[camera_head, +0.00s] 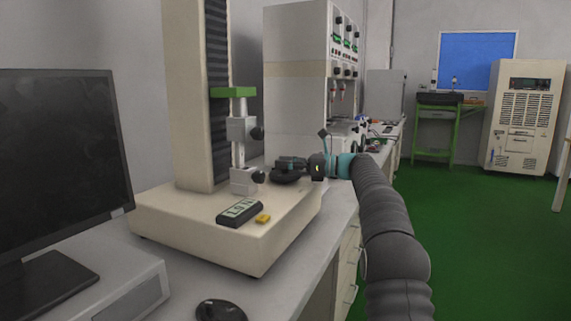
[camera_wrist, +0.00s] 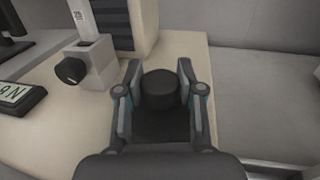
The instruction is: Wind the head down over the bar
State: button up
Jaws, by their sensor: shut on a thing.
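The testing machine has a tall cream column (camera_head: 190,100) with a green head (camera_head: 232,92) standing out from it. A grey upper grip (camera_head: 241,130) with a black knob hangs under the head. A thin pale bar (camera_head: 238,154) stands upright from the lower grip (camera_head: 243,181); in the wrist view it rises (camera_wrist: 82,18) from the grey block (camera_wrist: 100,55). I cannot tell whether the upper grip surrounds its top. My gripper (camera_head: 291,164) is at a black handwheel (camera_head: 284,178) on the base's right side. In the wrist view its fingers are shut on the round black hub (camera_wrist: 160,88).
A digital readout (camera_head: 240,213) and a yellow button (camera_head: 263,218) sit on the machine base (camera_head: 190,222). A monitor (camera_head: 60,165) stands left, a mouse (camera_head: 221,311) in front. A tall cabinet (camera_head: 297,80) stands behind. Green floor (camera_head: 480,240) is clear at right.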

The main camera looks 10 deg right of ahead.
jog(key=o, duration=1.2)
jog(key=shift+c, duration=0.2)
jog(key=v, duration=1.2)
jog(key=shift+d, duration=0.15)
